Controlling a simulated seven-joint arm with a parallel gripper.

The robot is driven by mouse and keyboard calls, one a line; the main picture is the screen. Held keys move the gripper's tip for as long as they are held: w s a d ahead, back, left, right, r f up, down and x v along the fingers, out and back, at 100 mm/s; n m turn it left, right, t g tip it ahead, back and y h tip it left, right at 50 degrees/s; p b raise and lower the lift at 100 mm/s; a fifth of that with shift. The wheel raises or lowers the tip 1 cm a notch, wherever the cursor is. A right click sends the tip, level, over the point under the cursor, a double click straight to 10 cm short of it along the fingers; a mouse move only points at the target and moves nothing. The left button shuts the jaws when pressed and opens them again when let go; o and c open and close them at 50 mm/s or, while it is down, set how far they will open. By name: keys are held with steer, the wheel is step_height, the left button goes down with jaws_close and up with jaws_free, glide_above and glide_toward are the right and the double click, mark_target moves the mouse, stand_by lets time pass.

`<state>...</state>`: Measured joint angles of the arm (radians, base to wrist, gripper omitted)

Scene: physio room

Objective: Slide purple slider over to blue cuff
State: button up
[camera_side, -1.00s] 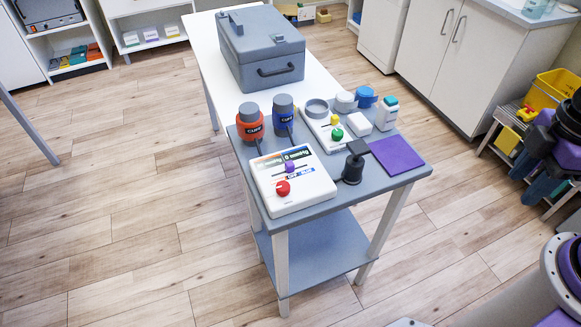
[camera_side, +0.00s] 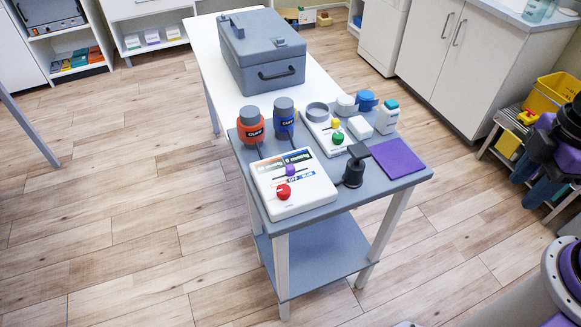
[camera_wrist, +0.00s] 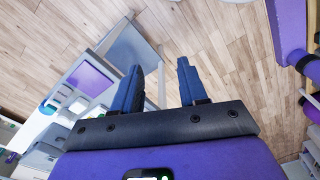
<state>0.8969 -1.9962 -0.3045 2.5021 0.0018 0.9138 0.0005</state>
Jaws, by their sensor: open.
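The purple slider (camera_side: 290,170) sits near the middle of a short dark track on the sloping top of a white control box (camera_side: 312,196), between its display panels and a red knob (camera_side: 284,191). The blue cuff (camera_side: 284,121), a blue cylinder with a grey top and a CUFF label, stands behind the box beside an orange cuff (camera_side: 250,128). My gripper (camera_side: 528,180) is at the right edge, far from the box. In the wrist view my gripper (camera_wrist: 159,67) has its two blue fingers apart with nothing between them. The slider is not discernible in the wrist view.
A black upright part (camera_side: 353,174) stands right of the box, next to a purple pad (camera_side: 398,158). Behind are a white tray with yellow and green knobs (camera_side: 337,137) and a white bottle (camera_side: 387,117). A grey case (camera_side: 262,50) stands farther back. Floor separates my gripper from the table.

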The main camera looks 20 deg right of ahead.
steer(key=shift+o, duration=0.4)
steer(key=m, duration=1.3)
glide_above(292, 169)
step_height(292, 169, down, 16)
steer(key=shift+f, duration=0.1)
jaws_close()
steer(key=shift+d, duration=2)
